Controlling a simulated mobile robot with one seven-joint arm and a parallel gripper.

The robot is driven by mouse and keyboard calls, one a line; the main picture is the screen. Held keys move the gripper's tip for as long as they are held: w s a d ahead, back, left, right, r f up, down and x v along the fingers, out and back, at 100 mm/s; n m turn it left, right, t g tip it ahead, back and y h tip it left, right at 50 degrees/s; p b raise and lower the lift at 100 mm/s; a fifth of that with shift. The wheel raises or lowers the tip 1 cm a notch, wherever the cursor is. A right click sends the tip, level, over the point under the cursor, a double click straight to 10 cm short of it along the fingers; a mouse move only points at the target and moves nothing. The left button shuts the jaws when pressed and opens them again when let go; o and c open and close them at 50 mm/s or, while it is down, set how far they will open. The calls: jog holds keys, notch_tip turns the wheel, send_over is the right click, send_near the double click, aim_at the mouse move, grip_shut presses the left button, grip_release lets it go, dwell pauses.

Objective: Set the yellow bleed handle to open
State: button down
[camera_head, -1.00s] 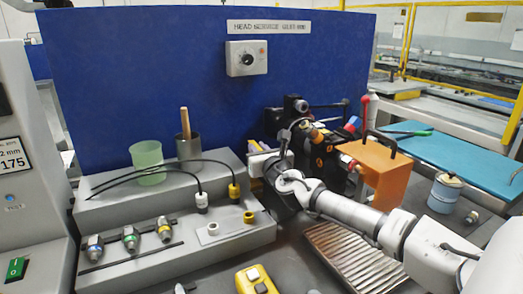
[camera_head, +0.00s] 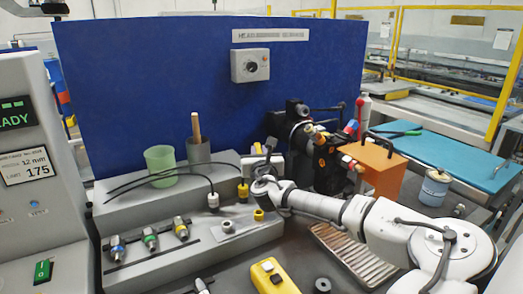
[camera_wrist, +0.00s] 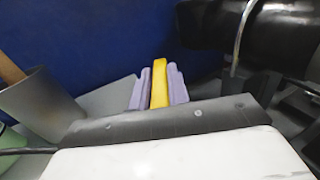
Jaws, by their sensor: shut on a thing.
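A narrow yellow handle (camera_wrist: 159,84) stands between the two lilac fingers of my gripper (camera_wrist: 159,90) in the wrist view. The fingers are closed on its sides. In the head view my gripper (camera_head: 259,155) is in front of the blue panel, just left of the dark machine head (camera_head: 300,140). Only a small yellow bit shows at the fingers there. The handle's pivot and any open or shut marking are hidden or too small to read.
A grey stepped bench (camera_head: 150,205) holds a green cup (camera_head: 160,160), a grey holder (camera_head: 199,160) and cabled connectors. An orange box (camera_head: 375,165) stands right of the machine head. A yellow pendant (camera_head: 273,278) lies in front. My arm passes over a ribbed tray (camera_head: 350,255).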

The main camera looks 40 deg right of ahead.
jog(key=shift+w+a+r+m+g+h+p, duration=0.15)
jog(key=shift+m+g+h+p, duration=0.15)
jog(key=shift+m+g+h, duration=0.15)
jog(key=shift+w+a+f+m+g+h+p, duration=0.15)
jog(key=shift+m+g+h+p, duration=0.15)
jog(key=shift+h, duration=0.25)
jog(key=shift+s+r, duration=0.1)
jog(key=c, duration=1.3)
grip_release()
jog(key=shift+c, duration=0.2)
jog(key=b+v, duration=0.3)
jog(key=v, duration=1)
jog(key=shift+s+a, duration=0.25)
jog(key=shift+s, duration=0.05)
